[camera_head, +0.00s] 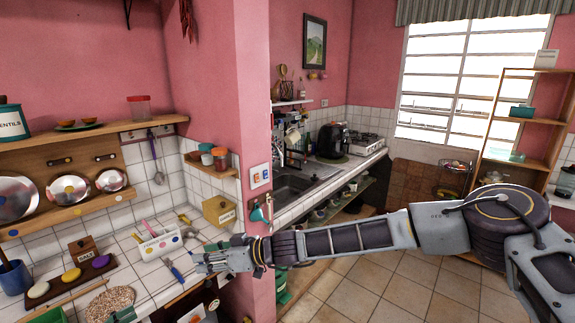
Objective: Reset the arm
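My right arm (345,239) comes in from the right and stretches almost level across the picture to the left. Its gripper (204,262) points left, at the front right edge of the tiled counter (140,262). The fingers are small and seen nearly edge-on, so I cannot tell whether they are open or shut. No held object can be made out. A blue-handled tool (174,271) lies on the counter just left of the fingertips.
A pink wall corner (250,110) stands just behind the gripper. A white holder (160,245) and a wooden box (219,211) stand on the counter. A sink (295,184) and a wooden shelf rack (490,120) are farther back. The tiled floor (375,290) below the arm is mostly clear.

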